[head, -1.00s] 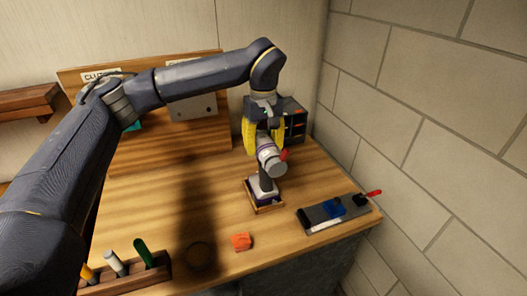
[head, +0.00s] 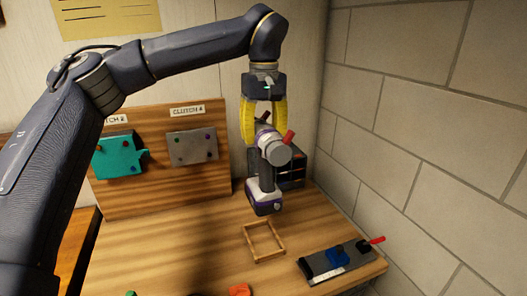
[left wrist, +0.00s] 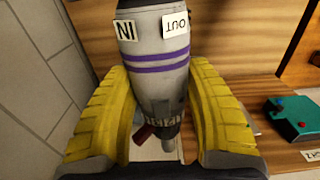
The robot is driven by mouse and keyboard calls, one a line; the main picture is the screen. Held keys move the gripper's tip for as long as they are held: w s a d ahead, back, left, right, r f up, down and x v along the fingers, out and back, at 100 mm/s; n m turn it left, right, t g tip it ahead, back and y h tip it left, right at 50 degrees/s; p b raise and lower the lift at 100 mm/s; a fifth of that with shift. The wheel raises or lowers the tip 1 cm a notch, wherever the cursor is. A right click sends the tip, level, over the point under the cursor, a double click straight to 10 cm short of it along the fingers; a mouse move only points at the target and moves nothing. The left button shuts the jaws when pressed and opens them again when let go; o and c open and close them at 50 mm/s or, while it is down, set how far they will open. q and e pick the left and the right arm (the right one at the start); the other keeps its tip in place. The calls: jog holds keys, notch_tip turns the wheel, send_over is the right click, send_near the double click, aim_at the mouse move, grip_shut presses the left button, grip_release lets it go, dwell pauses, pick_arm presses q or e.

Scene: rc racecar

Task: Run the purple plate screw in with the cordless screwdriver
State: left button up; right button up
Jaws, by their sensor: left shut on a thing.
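My left gripper (head: 264,132) is shut on the cordless screwdriver (head: 264,194), which is grey and white with purple bands and a red part on one side. It hangs upright with its base above the bench, clear of the small wooden frame (head: 248,238). In the left wrist view the yellow fingers (left wrist: 157,80) flank the screwdriver's grey body (left wrist: 160,58), which has IN and OUT labels. A grey plate (head: 190,149) and a teal plate (head: 116,158) are on the wooden board, with small screw heads on them. I cannot surely pick out the purple screw. My right gripper is not in view.
A dark drawer cabinet (head: 293,167) stands behind the screwdriver. A dark grey fixture (head: 322,266) with a blue block and red-handled lever is at the right, near the block wall (head: 430,150). A red-orange block (head: 240,290) lies at the front. The bench's left middle is clear.

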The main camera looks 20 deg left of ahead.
pick_arm(q)
jog(key=shift+r, duration=3.8)
